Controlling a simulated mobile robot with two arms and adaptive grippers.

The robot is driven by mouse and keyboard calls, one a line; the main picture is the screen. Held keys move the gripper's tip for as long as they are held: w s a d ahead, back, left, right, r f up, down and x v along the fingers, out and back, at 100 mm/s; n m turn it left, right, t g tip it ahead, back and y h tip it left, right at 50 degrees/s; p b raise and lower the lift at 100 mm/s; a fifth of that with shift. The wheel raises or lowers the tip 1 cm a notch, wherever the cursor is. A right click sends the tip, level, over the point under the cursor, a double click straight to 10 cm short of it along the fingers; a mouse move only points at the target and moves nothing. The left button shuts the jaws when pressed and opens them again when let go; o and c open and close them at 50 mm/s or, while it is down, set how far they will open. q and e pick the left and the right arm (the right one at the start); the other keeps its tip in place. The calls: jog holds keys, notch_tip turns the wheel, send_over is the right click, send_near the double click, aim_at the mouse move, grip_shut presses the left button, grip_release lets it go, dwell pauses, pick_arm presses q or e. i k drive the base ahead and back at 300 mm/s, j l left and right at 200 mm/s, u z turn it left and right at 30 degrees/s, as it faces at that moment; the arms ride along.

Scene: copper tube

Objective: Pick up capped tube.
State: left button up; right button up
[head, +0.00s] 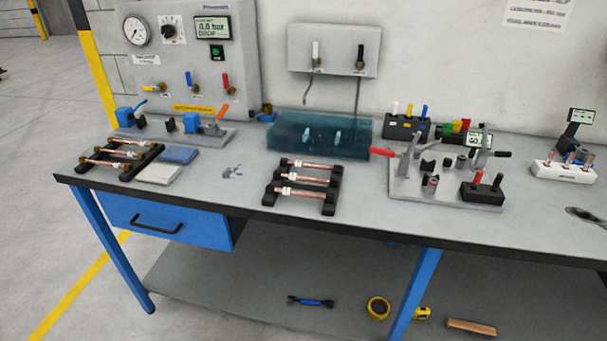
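Copper tubes lie across two black racks on the workbench. The left rack (149,158) holds several tubes (118,153) with pale labels and brass-coloured ends. The middle rack (332,200) holds 3 copper tubes (314,180) with white labels, lying roughly level from left to right. The tubes are too small here to tell which of them is capped. Neither of my grippers is in view, and nothing is seen touching the tubes.
A teal translucent box (350,150) stands behind the middle rack. A grey fixture plate (410,188) with a red-handled clamp is to its right. Folded cloths (158,174) lie beside the left rack. A gauge panel (165,60) rises behind.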

aim_at(277, 175)
jog(key=i+j, duration=0.3)
jog(key=i+j+z, duration=0.4)
jog(key=j, duration=0.2)
jog(key=i+j+z, duration=0.2)
jog(key=j+z, duration=0.2)
jog(key=j, duration=0.25)
jog(key=i, duration=0.05)
